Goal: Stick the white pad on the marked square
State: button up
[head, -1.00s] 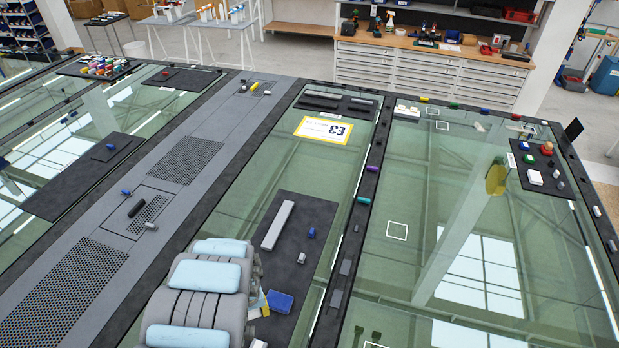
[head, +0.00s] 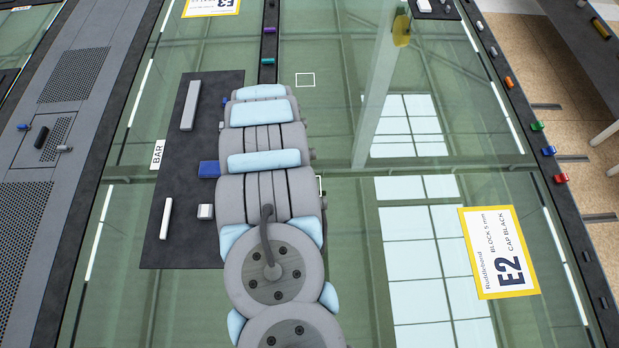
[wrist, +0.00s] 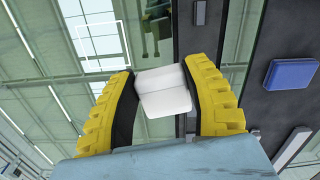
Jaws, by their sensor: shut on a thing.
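My gripper (wrist: 160,74) has two yellow ribbed fingers with dark inner faces. It is shut on a white pad (wrist: 163,98), which sits between the fingertips in the wrist view. In the head view my arm hides the gripper and the held pad. A white outlined square (head: 305,73) is on the green glass, just beyond and to the right of the arm's far end. A bit of another white outline (head: 321,185) shows at the arm's right edge, mostly hidden.
A black mat (head: 180,245) left of my arm holds a grey bar (head: 190,105), a blue block (head: 208,169), a white bar (head: 166,218) and a small white block (head: 206,211). A yellow-edged E2 card (head: 498,252) lies at right. The glass between is mostly clear.

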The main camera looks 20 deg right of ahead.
jog(key=shift+m, duration=0.9)
jog(key=s+d+f+b, duration=0.1)
jog(key=d, duration=0.1)
jog(key=s+d+f+b, duration=0.1)
jog(key=d, duration=0.2)
jog(key=s+d+f, duration=0.1)
jog(key=d+f, duration=0.1)
jog(key=d, duration=0.1)
jog(key=shift+s+d+b, duration=0.1)
jog(key=shift+s+b, duration=0.05)
jog(key=shift+b, duration=0.25)
jog(key=shift+s+d+f, duration=0.25)
jog(key=shift+s, duration=0.2)
jog(key=shift+s+a, duration=0.1)
jog(key=shift+s, duration=0.05)
jog(key=shift+f+b, duration=1.25)
jog(key=shift+f, duration=0.5)
jog(key=shift+f, duration=0.1)
jog(key=shift+f+b, duration=0.8)
jog(key=shift+f, duration=0.25)
jog(key=shift+f+b, duration=0.4)
jog(key=shift+f, duration=0.2)
